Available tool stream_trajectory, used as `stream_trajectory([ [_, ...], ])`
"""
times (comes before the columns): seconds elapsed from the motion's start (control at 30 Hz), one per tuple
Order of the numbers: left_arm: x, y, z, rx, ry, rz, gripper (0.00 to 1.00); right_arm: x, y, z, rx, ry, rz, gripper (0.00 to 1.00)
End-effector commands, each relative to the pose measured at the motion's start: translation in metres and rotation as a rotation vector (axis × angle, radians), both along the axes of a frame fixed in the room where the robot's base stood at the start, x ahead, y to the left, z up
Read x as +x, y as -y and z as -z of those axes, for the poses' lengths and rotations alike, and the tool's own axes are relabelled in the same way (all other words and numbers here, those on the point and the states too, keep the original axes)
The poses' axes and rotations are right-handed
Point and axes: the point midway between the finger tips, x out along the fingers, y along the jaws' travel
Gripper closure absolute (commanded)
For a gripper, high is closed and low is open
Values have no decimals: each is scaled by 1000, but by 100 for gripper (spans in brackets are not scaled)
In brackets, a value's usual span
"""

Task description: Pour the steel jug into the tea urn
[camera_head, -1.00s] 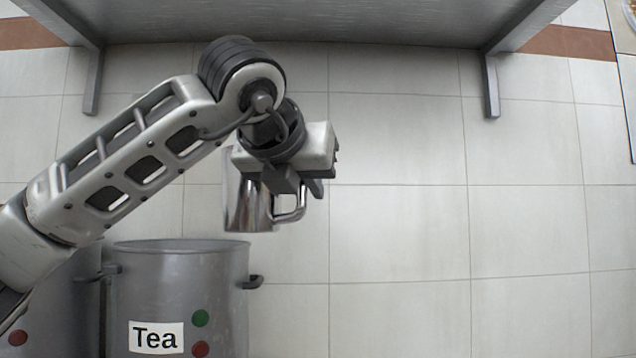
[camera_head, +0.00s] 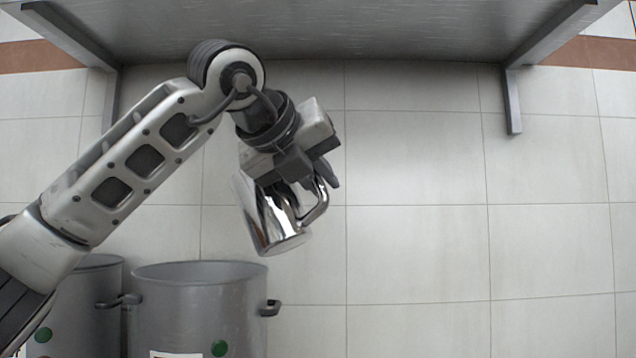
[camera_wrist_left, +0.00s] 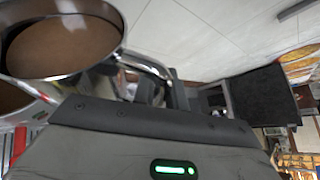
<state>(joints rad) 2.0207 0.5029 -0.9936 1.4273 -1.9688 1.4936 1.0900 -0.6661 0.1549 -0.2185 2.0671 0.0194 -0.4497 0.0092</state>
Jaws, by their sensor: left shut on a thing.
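The steel jug (camera_head: 272,220) is shiny and tilted, its base swung to the lower right in the head view. My left gripper (camera_head: 308,182) is shut on its handle (camera_head: 318,205) and holds it in the air. The tea urn (camera_head: 195,315) is a large grey pot below and left of the jug. The jug is above its right rim in the picture and apart from it. Only the top edge of the urn's white label shows. In the left wrist view, brown liquid shows inside the jug's round mouth (camera_wrist_left: 62,42). My right gripper is out of view.
A second grey pot (camera_head: 92,300) stands left of the urn, partly behind my left arm. A grey steel table (camera_head: 330,30) spans the top of the head view. The tiled floor (camera_head: 420,240) to the right is clear.

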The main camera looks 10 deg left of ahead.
Motion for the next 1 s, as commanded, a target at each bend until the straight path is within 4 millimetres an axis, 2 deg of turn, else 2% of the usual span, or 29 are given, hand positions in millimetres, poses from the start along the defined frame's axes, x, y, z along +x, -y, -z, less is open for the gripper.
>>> stream_trajectory([
  [0.57, 7, -24, -30, -384, -110, -1, 100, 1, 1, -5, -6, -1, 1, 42],
  [1.0, 15, -51, -35, -624, -182, 0, 100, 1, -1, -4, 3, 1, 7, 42],
])
